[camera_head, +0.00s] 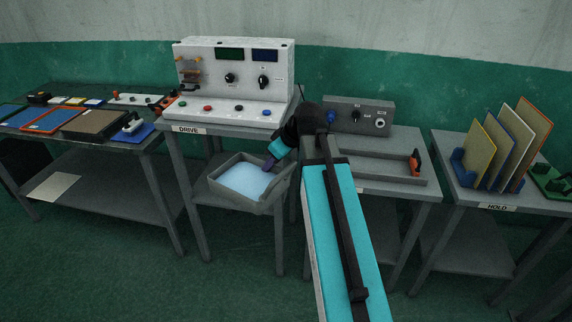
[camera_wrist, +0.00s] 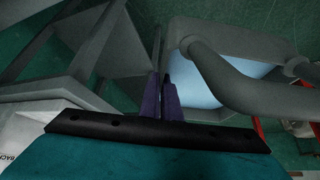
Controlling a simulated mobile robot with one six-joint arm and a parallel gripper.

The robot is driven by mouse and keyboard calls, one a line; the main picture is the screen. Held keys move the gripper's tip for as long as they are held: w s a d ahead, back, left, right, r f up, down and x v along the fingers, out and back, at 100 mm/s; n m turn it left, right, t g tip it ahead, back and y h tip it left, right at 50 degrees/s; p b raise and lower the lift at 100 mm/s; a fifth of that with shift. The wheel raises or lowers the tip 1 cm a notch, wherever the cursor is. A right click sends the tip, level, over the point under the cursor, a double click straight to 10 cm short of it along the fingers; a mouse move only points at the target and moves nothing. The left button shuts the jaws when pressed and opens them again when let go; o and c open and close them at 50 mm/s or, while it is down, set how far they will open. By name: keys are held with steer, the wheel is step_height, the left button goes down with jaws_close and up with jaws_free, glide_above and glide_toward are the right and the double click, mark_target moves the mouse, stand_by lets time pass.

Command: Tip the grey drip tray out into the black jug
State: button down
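The grey drip tray (camera_head: 217,186) holds pale blue liquid (camera_head: 245,179) and shows in front of the DRIVE table, slightly tilted. My gripper (camera_head: 270,164) reaches down to its far right side. In the wrist view, my gripper's purple fingers (camera_wrist: 164,88) are close together at the tray's edge (camera_wrist: 168,40) and look shut on its thin wall; the contact is partly hidden. A thick grey curved bar (camera_wrist: 215,75) crosses in front of the liquid there. I cannot see the black jug in either view.
The DRIVE table (camera_head: 198,129) carries a white control panel (camera_head: 235,75). Right of it, a table holds a grey box with knobs (camera_head: 357,117). The HOLD table (camera_head: 497,207) bears upright boards (camera_head: 480,152). A cluttered bench (camera_head: 85,148) stands left. The front floor is open.

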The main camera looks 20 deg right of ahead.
step_height(320, 180, up, 2)
steer(key=m, duration=0.1)
glide_above(229, 185)
steer(key=d, duration=0.1)
steer(key=shift+s+d+r+h, duration=0.1)
steer(key=shift+d+r+h, duration=0.05)
steer(key=shift+h, duration=0.15)
steer(key=shift+a+r+m+t+h, duration=0.2)
steer(key=shift+a+m+t+h, duration=0.1)
steer(key=shift+a+m, duration=0.35)
steer(key=shift+r+m, duration=0.2)
steer(key=shift+m, duration=0.25)
steer(key=shift+w+d+r+m+t+h, duration=0.15)
steer(key=shift+d+m+h, duration=0.1)
steer(key=shift+m+h, duration=0.4)
steer(key=shift+w+d+r+m+t+h, duration=0.1)
steer(key=shift+d+m+t+h, duration=0.2)
steer(key=shift+m, duration=0.55)
steer(key=shift+a, duration=0.1)
